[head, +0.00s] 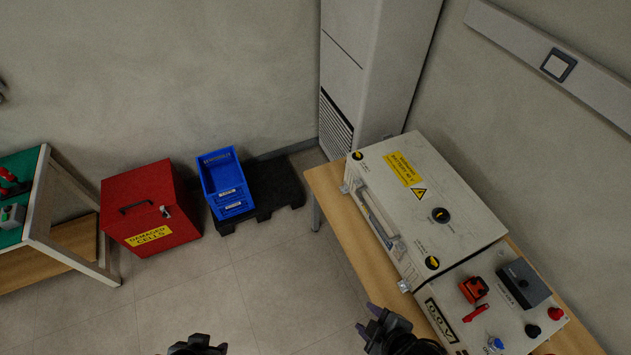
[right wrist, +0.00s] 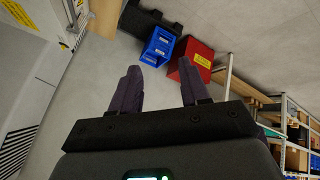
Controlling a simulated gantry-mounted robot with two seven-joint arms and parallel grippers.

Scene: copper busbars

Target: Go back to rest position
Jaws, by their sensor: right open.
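My right gripper (head: 372,322) is at the bottom of the head view, close to the left edge of the wooden table. In the right wrist view its two dark fingers (right wrist: 158,72) stand well apart with only floor and distant boxes seen between them, so it is open and empty. My left gripper (head: 197,345) is just inside the bottom edge of the head view, left of the right one, over the floor. Only its dark top shows; its fingers cannot be made out, nor whether it holds anything.
A wooden table (head: 338,218) at right carries a cream battery case (head: 440,190) and a control panel (head: 450,290) with knobs. A red damaged-cells box (head: 140,195), blue bins (head: 222,172) on a black pallet (head: 275,190) and a green-topped bench (head: 22,165) stand farther off. Open floor lies between.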

